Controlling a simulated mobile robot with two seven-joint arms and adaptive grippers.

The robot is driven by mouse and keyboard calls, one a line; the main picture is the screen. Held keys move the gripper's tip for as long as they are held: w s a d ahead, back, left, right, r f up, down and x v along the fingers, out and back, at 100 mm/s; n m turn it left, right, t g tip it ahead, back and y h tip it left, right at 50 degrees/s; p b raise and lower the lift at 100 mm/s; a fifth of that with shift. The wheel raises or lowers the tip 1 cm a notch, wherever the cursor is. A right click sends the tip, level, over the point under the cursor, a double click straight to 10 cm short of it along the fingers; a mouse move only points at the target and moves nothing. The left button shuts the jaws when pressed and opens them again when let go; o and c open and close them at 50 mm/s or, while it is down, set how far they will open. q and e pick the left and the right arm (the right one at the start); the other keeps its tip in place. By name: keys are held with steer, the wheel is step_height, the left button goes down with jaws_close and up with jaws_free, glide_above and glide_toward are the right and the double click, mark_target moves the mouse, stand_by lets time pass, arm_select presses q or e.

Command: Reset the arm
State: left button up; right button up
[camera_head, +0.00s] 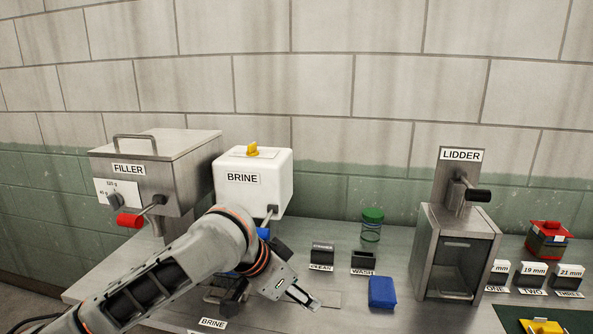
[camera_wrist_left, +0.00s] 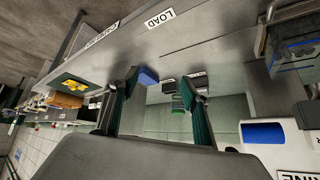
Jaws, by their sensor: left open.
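My left arm reaches in from the lower left in the head view, in front of the white BRINE box (camera_head: 254,180). My left gripper (camera_head: 303,296) is over the bench, left of a blue block (camera_head: 382,292). In the left wrist view its two fingers (camera_wrist_left: 164,76) are spread apart with nothing held between them. Beyond them that view shows the blue block (camera_wrist_left: 148,76) and a green-lidded jar (camera_wrist_left: 183,97), which stands upright at the back of the bench (camera_head: 371,224) in the head view. My right gripper is not in view.
The steel FILLER (camera_head: 165,170) with a red-handled lever stands at the left. The steel LIDDER (camera_head: 458,250) stands right of the blue block. CLEAN (camera_head: 322,255) and WASTE (camera_head: 364,262) holders are behind my gripper. A red-topped jar (camera_head: 547,240) and size blocks (camera_head: 533,273) are at right.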

arm_select(q)
steer(key=s+a+f+n+t+y, duration=0.1)
steer(key=s+a+f+t, duration=0.1)
steer(key=s+a+f, duration=0.4)
steer(key=s+a+f+n+t+y, duration=0.2)
steer(key=a+f, duration=0.7)
steer(key=s+a+f+g+y, duration=0.1)
steer(key=s+a+f+y, duration=0.25)
steer(key=s+a, duration=0.6)
steer(key=s+a+f+g+y, duration=0.1)
steer(key=s+a+f+y, duration=0.4)
steer(key=a, duration=0.7)
steer(key=d+f+n+t+h, duration=0.3)
steer(key=d+f+h, duration=0.5)
steer(key=d+f, duration=0.6)
steer(key=shift+s+n, duration=0.15)
steer(key=shift+n, duration=0.25)
steer(key=shift+r, duration=0.1)
